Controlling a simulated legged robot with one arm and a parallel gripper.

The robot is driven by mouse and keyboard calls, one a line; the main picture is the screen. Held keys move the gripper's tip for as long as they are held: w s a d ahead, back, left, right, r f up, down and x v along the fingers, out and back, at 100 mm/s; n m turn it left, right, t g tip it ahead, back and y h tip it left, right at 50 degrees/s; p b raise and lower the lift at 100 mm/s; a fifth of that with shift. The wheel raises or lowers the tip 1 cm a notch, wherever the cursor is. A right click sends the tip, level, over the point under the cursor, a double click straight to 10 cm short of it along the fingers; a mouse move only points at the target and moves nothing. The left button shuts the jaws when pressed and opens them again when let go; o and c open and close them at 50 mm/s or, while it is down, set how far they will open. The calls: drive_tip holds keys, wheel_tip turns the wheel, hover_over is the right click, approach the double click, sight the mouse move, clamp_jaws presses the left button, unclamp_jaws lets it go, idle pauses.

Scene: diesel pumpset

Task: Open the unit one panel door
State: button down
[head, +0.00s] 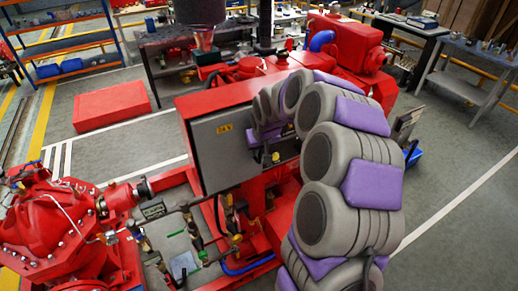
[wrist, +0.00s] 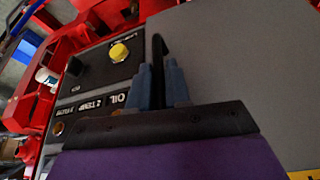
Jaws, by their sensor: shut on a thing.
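The grey panel door (head: 225,150) with a yellow label is on the front of the red unit in the head view. In the wrist view its flat grey face (wrist: 245,60) fills the right side. My gripper (wrist: 162,85) has its blue fingers on both sides of a black curved handle (wrist: 158,50) and is shut on it. In the head view my arm curls down over the right side of the door and hides the fingers and handle. I cannot tell whether the door is ajar.
In the wrist view a dark control panel (wrist: 95,75) with a yellow button (wrist: 119,52) and a black knob (wrist: 75,66) lies left of the handle. A red pump (head: 50,225) and pipes stand left of the unit. Open floor (head: 455,170) lies to the right.

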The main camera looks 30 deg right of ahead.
idle(0.4)
drive_tip(key=shift+s+a+f+m+b, duration=0.1)
drive_tip(key=shift+s+m+b, duration=0.15)
drive_tip(key=shift+s+b, duration=0.2)
drive_tip(key=shift+s+a+f+m+b, duration=0.1)
drive_tip(key=shift+s+m+b, duration=0.15)
drive_tip(key=shift+s+b, duration=0.15)
drive_tip(key=s+a+m+g+h+b, duration=0.35)
drive_tip(key=s+a+m+b, duration=0.45)
drive_tip(key=s+a+m, duration=0.55)
drive_tip(key=a+m+g, duration=0.1)
drive_tip(key=a+m, duration=0.1)
drive_tip(key=a, duration=0.9)
drive_tip(key=shift+s+r+p, duration=0.15)
drive_tip(key=shift+r+p, duration=0.1)
drive_tip(key=shift+p, duration=0.05)
drive_tip(key=shift+m, duration=0.25)
drive_tip(key=c, duration=1.2)
unclamp_jaws()
drive_tip(key=shift+d, duration=0.1)
drive_tip(key=shift+o, duration=0.2)
